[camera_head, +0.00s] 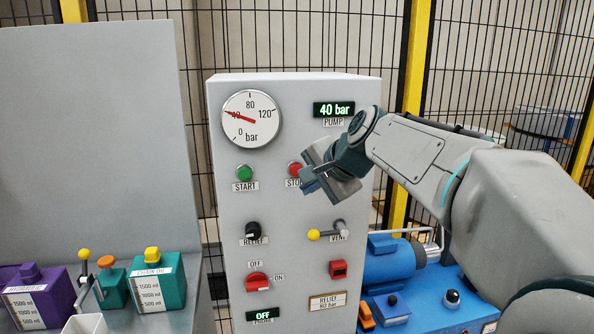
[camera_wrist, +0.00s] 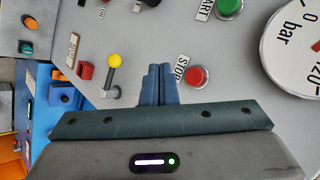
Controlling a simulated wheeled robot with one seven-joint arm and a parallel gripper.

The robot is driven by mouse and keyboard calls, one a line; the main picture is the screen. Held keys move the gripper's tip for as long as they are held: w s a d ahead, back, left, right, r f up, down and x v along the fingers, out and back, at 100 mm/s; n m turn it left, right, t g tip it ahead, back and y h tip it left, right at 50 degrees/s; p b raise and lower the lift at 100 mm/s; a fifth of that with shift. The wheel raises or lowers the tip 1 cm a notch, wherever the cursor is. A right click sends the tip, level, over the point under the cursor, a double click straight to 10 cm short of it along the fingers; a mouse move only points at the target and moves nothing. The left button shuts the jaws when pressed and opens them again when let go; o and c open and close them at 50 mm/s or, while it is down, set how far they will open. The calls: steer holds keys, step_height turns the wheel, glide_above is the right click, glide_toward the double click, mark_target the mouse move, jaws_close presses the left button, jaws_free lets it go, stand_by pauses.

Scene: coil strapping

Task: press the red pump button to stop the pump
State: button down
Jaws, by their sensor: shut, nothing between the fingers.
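The red pump button (camera_head: 294,169), labelled STOP, is on the front of the grey panel (camera_head: 225,220). My gripper (camera_head: 309,186) overlaps its lower right edge and part of its label in the head view. In the wrist view the red button (camera_wrist: 198,76) is fully visible just right of my gripper fingers (camera_wrist: 158,70), which are shut and empty. The fingertips lie beside the STOP label, off the button's face. I cannot tell how far they are from the panel. The pump display (camera_head: 334,109) reads 40 bar.
The green START button (camera_head: 244,172) is left of STOP. Below are the black relief knob (camera_head: 252,230), the yellow-tipped vent lever (camera_head: 314,235) and a red switch (camera_head: 257,281). The pressure gauge (camera_head: 251,118) points near 40. Coloured bottles (camera_head: 158,285) stand at the left; a blue pump (camera_head: 392,262) stands at the right.

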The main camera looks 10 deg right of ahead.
mark_target(295, 177)
steer(key=w+p, duration=0.1)
steer(key=w, duration=0.5)
steer(key=shift+w, duration=0.3)
stand_by(1.8)
steer(key=shift+w, duration=0.4)
steer(key=shift+w, duration=0.45)
stand_by(0.6)
stand_by(0.3)
steer(key=shift+s, duration=0.85)
steer(key=s+b, duration=0.1)
steer(key=s, duration=0.4)
